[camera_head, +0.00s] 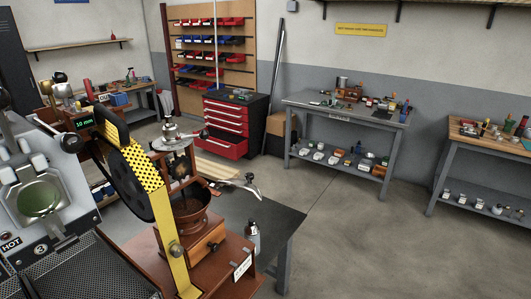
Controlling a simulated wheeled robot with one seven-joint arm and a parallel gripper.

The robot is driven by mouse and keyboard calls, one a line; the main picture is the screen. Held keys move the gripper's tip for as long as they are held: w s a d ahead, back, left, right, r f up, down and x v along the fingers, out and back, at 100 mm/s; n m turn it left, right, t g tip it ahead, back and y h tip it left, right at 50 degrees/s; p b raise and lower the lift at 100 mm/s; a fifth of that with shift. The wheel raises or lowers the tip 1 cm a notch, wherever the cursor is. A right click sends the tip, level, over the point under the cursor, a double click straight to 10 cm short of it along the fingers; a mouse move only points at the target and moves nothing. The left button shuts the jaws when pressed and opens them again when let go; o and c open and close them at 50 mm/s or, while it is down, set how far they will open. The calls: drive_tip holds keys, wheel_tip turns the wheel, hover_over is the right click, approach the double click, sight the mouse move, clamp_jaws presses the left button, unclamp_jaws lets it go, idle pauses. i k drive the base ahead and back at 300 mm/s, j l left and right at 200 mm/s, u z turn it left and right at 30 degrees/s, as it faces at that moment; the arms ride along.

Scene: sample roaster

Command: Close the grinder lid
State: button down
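The grinder (190,240) stands at the left front, on a wooden base with a small drawer and a white label. It has a brown bowl (192,212) in its middle and a round metal top (172,143) with a knob above. A silver crank (238,183) reaches out to the right. I cannot tell which part is the lid or how far it is open. A yellow upright with a black disc (128,170) stands in front and hides part of the grinder's left side. My gripper is not in view.
A metal machine (40,200) marked HOT fills the left edge. A small bottle (252,238) stands right of the grinder on the dark table (275,212). A red tool cabinet (228,122) and two loaded benches stand behind. The floor (370,240) at right is clear.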

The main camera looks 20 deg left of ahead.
sight(240, 184)
drive_tip(key=i+l+u, duration=0.1)
drive_tip(key=i+u, duration=0.4)
drive_tip(key=i+l+u, duration=0.15)
drive_tip(key=i+u, duration=0.15)
drive_tip(key=u, duration=0.2)
